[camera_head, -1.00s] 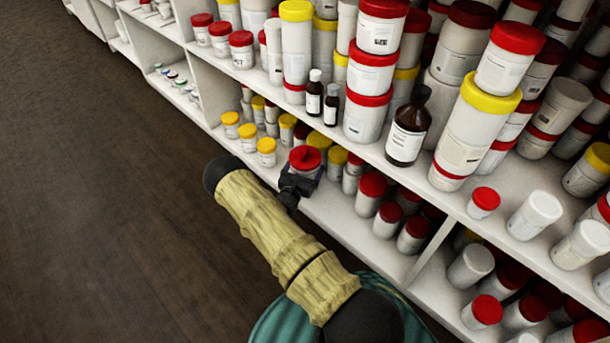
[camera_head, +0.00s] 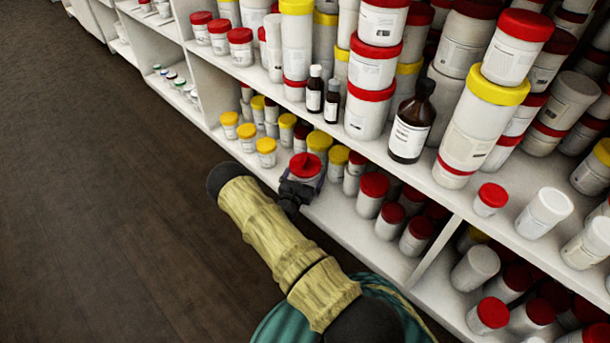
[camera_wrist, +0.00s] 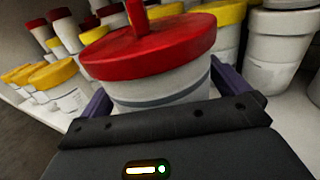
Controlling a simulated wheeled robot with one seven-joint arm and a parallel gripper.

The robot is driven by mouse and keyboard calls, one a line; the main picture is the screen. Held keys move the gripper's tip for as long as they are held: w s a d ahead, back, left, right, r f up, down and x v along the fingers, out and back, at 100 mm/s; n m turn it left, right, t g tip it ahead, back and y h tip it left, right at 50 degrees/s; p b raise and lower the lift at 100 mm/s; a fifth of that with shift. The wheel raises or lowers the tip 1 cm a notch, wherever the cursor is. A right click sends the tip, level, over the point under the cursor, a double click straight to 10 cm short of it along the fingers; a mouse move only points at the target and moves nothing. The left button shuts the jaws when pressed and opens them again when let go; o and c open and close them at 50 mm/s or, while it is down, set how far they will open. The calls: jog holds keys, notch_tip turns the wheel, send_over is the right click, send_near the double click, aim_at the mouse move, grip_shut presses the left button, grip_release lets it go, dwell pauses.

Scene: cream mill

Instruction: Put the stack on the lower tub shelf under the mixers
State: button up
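A white tub with a red lid (camera_head: 305,168) stands at the front edge of the lower shelf (camera_head: 345,222). A red upright piece sits on the lid; in the wrist view it rises from the top of the red lid (camera_wrist: 150,50). A grey band runs round the white body. I cannot make out a second tub beneath it; its lower part is hidden by my gripper. My gripper (camera_head: 303,184) is around the tub, with one purple finger on each side in the wrist view (camera_wrist: 163,92). I cannot tell whether the fingers press on it.
Several yellow-lidded tubs (camera_head: 266,152) stand left of it, and red-lidded tubs (camera_head: 371,193) stand right. The upper shelf holds large tubs and a brown bottle (camera_head: 411,124). A divider (camera_head: 434,250) closes the right side. The dark floor (camera_head: 95,200) in front is clear.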

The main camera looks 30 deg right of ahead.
jog(key=shift+r, duration=0.2)
jog(key=shift+s+a+p, duration=0.2)
jog(key=shift+a+p, duration=0.05)
jog(key=shift+p, duration=0.1)
jog(key=p+v, duration=0.7)
jog(key=v, duration=0.4)
jog(key=shift+s+p, duration=0.2)
jog(key=shift+p, duration=0.1)
jog(key=shift+a, duration=0.1)
